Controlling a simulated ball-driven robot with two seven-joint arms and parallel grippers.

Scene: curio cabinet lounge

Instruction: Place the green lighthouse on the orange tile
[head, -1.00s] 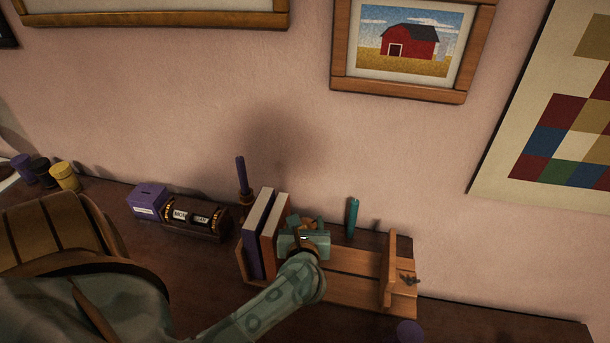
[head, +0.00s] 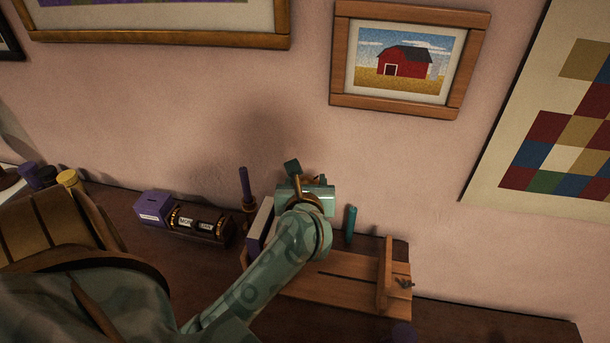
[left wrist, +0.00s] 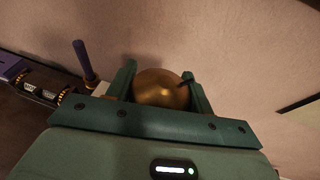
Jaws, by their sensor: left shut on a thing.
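My left gripper (head: 306,175) is raised in front of the wall, above the wooden book rack. In the left wrist view its two green fingers (left wrist: 160,82) are shut on a round brass-coloured thing (left wrist: 160,92). Only its rounded face shows, so I cannot tell what the whole object is. I cannot make out a green lighthouse or an orange tile in either view. A slim teal upright piece (head: 351,224) stands behind the rack, right of my gripper; it looks more like a candle. My right gripper is not in view.
The wooden book rack (head: 345,292) holds a pale-spined book (head: 258,226) at its left; its right part is bare. A purple candle (head: 245,186), a calendar block (head: 198,226) and a purple box (head: 153,208) stand left.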

